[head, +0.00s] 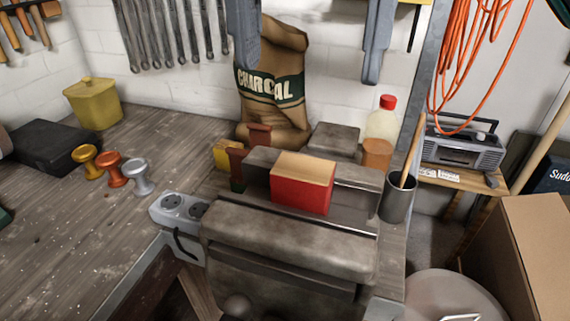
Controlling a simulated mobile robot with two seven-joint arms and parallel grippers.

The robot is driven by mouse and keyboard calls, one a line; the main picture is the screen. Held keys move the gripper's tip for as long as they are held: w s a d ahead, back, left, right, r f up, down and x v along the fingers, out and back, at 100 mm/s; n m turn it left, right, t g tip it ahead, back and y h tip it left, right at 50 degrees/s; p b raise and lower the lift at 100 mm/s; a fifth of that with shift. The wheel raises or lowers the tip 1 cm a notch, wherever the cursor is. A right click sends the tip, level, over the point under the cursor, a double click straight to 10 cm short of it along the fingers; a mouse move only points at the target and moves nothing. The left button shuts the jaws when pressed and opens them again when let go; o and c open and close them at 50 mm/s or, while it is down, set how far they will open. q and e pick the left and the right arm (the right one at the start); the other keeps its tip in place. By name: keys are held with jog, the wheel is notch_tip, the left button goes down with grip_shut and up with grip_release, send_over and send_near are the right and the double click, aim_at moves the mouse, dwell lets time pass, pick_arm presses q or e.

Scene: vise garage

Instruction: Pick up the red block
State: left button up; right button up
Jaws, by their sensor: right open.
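The red block (300,194) has a tan top face. It sits upright at the grey metal vise (290,240), behind the broad front jaw; I cannot tell whether the jaws clamp it. My right gripper (308,76) comes in from the top edge. Its two grey-blue fingers are wide apart, with nothing between them, and appear higher in the picture than the block. The gripper is apart from the block. Its palm is out of view. My left gripper is not in view.
A charcoal bag (272,88) stands behind the vise. A dark cup (397,199) with a stick and a red-capped bottle (382,120) are to the right. A power socket (180,209) is at left. The workbench (75,225) is mostly clear at front left.

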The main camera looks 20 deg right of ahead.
jog(key=b, duration=0.1)
send_over(303, 166)
notch_tip(303, 166, down, 6)
jog(key=shift+s+f, duration=0.1)
jog(key=shift+f+b, duration=0.5)
jog(key=shift+f, duration=2.5)
jog(key=c, duration=1.1)
